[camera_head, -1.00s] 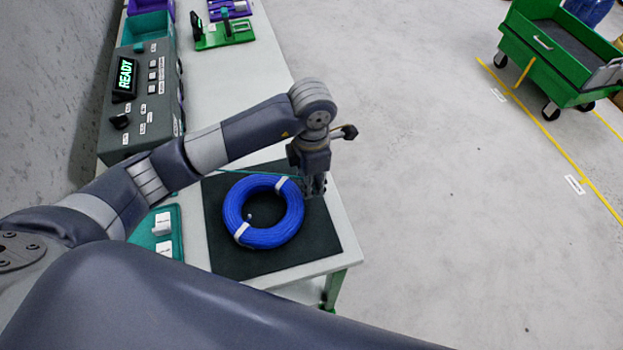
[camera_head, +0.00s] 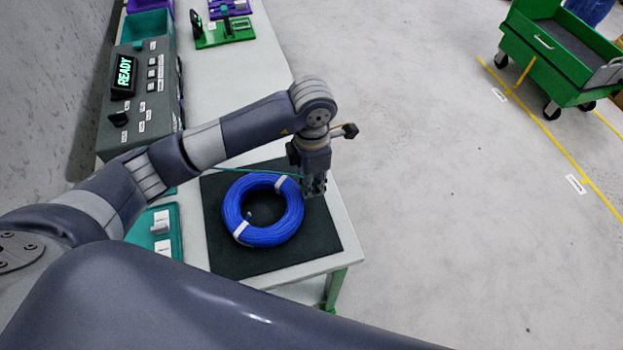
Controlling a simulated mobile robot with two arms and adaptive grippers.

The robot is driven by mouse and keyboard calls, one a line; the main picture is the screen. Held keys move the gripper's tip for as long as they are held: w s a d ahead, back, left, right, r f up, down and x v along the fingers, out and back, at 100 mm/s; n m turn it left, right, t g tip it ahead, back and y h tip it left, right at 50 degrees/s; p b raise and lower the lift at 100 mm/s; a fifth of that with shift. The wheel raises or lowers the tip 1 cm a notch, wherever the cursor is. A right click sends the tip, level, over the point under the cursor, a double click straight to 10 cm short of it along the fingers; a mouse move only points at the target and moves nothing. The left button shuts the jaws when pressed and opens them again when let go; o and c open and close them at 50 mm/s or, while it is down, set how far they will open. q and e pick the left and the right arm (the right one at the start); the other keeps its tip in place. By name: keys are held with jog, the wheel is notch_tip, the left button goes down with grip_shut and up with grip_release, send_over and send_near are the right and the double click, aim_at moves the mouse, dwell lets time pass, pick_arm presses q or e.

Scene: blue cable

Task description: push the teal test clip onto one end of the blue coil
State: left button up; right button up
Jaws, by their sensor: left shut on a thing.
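The blue coil (camera_head: 233,208) lies flat on a black mat (camera_head: 228,262) near the table's front end, with white ties around it. My left gripper (camera_head: 314,190) points down at the coil's upper right edge, over the mat's right side. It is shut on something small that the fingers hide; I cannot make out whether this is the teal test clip. A thin teal lead (camera_head: 232,169) runs across the mat behind the coil towards the gripper. The coil's ends are not clear at this size. My right gripper is not in view.
A grey tester (camera_head: 140,105) with a lit READY display stands at the table's left. A teal tray (camera_head: 176,238) with white pieces lies left of the mat. A green fixture (camera_head: 225,35) stands at the back. A green cart (camera_head: 545,50) stands on the floor at right.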

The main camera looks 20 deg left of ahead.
pick_arm(q)
jog(key=shift+f+b, duration=0.35)
jog(key=shift+b, duration=0.15)
dwell(0.7)
jog(key=shift+f, duration=0.1)
jog(key=shift+f+b, duration=0.5)
jog(key=shift+b, duration=0.6)
dwell(1.2)
jog(key=o, duration=1)
jog(key=shift+r+p, duration=2)
jog(key=shift+r, duration=1.55)
